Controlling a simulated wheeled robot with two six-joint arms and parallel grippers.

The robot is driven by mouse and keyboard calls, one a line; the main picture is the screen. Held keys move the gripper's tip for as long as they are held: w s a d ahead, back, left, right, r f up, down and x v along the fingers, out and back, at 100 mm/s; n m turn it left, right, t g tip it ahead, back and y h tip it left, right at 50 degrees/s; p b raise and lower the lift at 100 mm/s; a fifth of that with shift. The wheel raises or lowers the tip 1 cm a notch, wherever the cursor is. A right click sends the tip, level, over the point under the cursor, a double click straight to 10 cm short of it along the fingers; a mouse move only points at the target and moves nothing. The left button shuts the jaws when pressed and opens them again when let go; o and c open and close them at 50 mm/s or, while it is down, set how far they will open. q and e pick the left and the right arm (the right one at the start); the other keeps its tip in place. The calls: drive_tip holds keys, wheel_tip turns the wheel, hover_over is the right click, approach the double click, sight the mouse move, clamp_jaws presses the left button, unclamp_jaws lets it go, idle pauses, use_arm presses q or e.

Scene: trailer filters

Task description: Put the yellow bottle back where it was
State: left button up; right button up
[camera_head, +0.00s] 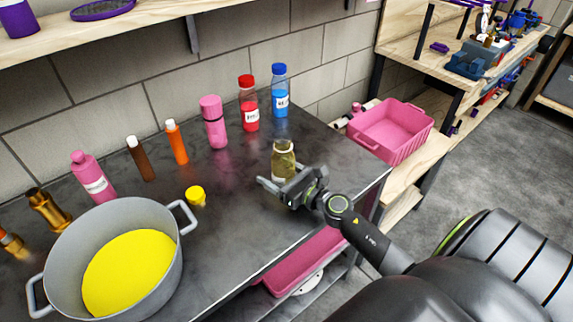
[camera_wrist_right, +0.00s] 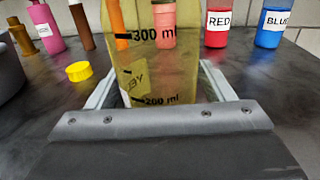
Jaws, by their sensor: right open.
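The yellow bottle (camera_head: 283,160) is a see-through, yellowish container standing upright on the dark table near its right end. In the right wrist view the bottle (camera_wrist_right: 160,70) fills the middle, with 300 ml and 200 ml marks. My right gripper (camera_head: 282,182) is open, low at the bottle's near side. In the wrist view its fingers (camera_wrist_right: 160,85) lie on either side of the bottle; contact cannot be told. A yellow cap (camera_head: 196,195) lies on the table to the left; it also shows in the wrist view (camera_wrist_right: 78,72). My left gripper is not in view.
A grey pot (camera_head: 60,250) of yellow liquid stands at left. Red (camera_head: 248,108), blue (camera_head: 280,95), pink (camera_head: 213,125), orange (camera_head: 176,145) and brown (camera_head: 140,160) bottles line the back. A pink crate (camera_head: 428,135) is at right. The table between cap and bottle is clear.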

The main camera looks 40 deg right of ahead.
drive_tip(key=shift+s+d, duration=0.1)
drive_tip(key=shift+s, duration=0.15)
drive_tip(key=b+v, duration=0.4)
drive_tip(key=v, duration=0.5)
drive_tip(key=shift+s+f+b, duration=0.15)
drive_tip(key=shift+f+b, duration=0.05)
drive_tip(key=shift+b, duration=0.2)
drive_tip(key=shift+s+d+r+b, duration=0.1)
drive_tip(key=shift+s+d+b, duration=0.15)
drive_tip(key=shift+s+b, duration=0.4)
drive_tip(key=shift+s+r, duration=0.25)
drive_tip(key=shift+s, duration=0.15)
